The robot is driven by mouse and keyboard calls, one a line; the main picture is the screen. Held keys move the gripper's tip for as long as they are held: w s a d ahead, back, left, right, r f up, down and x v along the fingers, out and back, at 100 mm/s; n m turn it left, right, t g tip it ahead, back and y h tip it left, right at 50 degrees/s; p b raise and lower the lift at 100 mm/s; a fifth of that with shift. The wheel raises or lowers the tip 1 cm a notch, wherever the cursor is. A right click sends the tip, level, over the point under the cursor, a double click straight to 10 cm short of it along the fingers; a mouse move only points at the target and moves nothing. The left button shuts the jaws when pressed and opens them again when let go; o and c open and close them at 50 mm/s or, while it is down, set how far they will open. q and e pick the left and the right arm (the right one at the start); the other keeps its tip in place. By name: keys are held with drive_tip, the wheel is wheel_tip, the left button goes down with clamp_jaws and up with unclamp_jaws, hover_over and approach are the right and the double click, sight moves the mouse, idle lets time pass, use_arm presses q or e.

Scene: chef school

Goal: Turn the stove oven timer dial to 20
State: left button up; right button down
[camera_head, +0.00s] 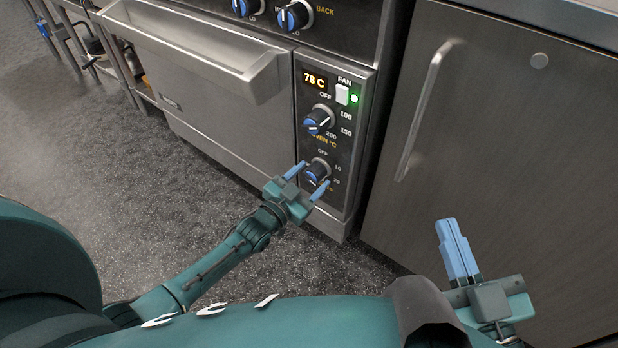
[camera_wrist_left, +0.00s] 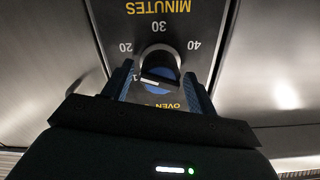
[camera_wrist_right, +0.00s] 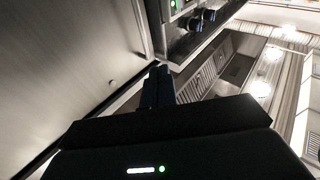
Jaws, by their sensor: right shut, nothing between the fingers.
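The oven timer dial (camera_head: 318,169), a dark knob with a blue face, is the lower knob on the stove's control panel. In the left wrist view the dial (camera_wrist_left: 159,66) sits below the word MINUTES, with 20, 30 and 40 around it; the picture is upside down. A pale line shows on its face, but I cannot tell the exact setting. My left gripper (camera_head: 315,174) is open, its fingers on either side of the dial; contact is not clear. My right gripper (camera_head: 448,222) is shut and empty, in front of the steel door.
The oven temperature knob (camera_head: 318,121) is just above the timer dial, below a display (camera_head: 315,79) reading 78 C and a white fan switch (camera_head: 342,94). The oven handle (camera_head: 258,75) juts out to the left. A steel door (camera_head: 505,130) stands on the right.

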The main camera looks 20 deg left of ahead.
use_arm(q)
drive_tip(key=shift+o, duration=0.3)
use_arm(e)
drive_tip(key=shift+r, duration=0.15)
use_arm(q)
drive_tip(key=shift+s, duration=0.15)
use_arm(e)
drive_tip(key=shift+r, duration=0.1)
use_arm(q)
drive_tip(key=shift+s+a+p, duration=0.2)
drive_tip(key=shift+s+p, duration=0.1)
drive_tip(key=p+v, duration=0.3)
drive_tip(key=v, duration=0.9)
drive_tip(key=shift+p, duration=0.4)
use_arm(e)
drive_tip(key=shift+s+d+n+g+h, duration=0.2)
drive_tip(key=shift+d+n+g+h, duration=0.1)
drive_tip(key=shift+d+n, duration=0.15)
use_arm(q)
drive_tip(key=shift+r, duration=0.1)
use_arm(e)
drive_tip(key=shift+w+a, duration=0.1)
drive_tip(key=shift+a, duration=0.05)
